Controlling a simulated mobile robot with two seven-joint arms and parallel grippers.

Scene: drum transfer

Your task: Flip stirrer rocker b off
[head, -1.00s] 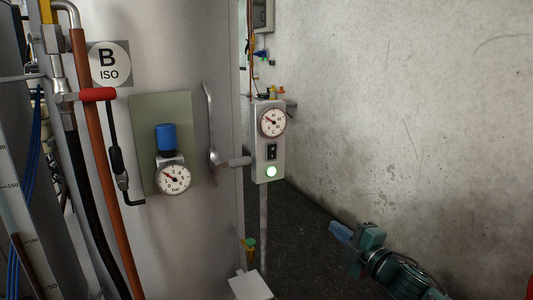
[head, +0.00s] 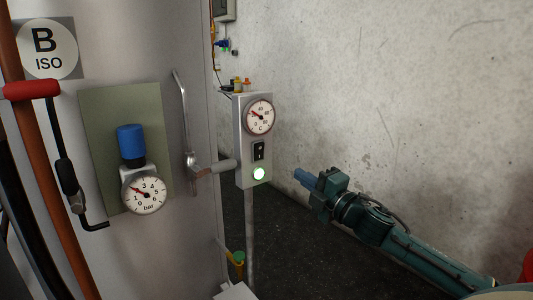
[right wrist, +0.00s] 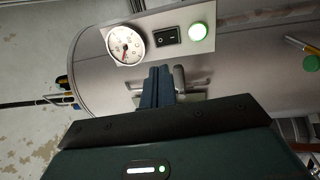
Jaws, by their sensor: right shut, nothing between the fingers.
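The stirrer box (head: 243,160) is a narrow grey panel on a post, beside the large cabinet. On it are a round dial gauge (head: 260,116), a black rocker switch (head: 259,151) and a green lamp (head: 259,174) that is lit. The rocker also shows in the right wrist view (right wrist: 168,36), between the gauge and the lamp. My right gripper (head: 301,176) is shut and empty, with blue fingers. It is right of the box in the head view and apart from it. Its fingers (right wrist: 157,72) point toward the panel in the right wrist view. My left gripper is not in view.
A pressure gauge (head: 144,194) with a blue knob (head: 131,142) sits on the cabinet. A concrete wall (head: 420,100) lies to the right.

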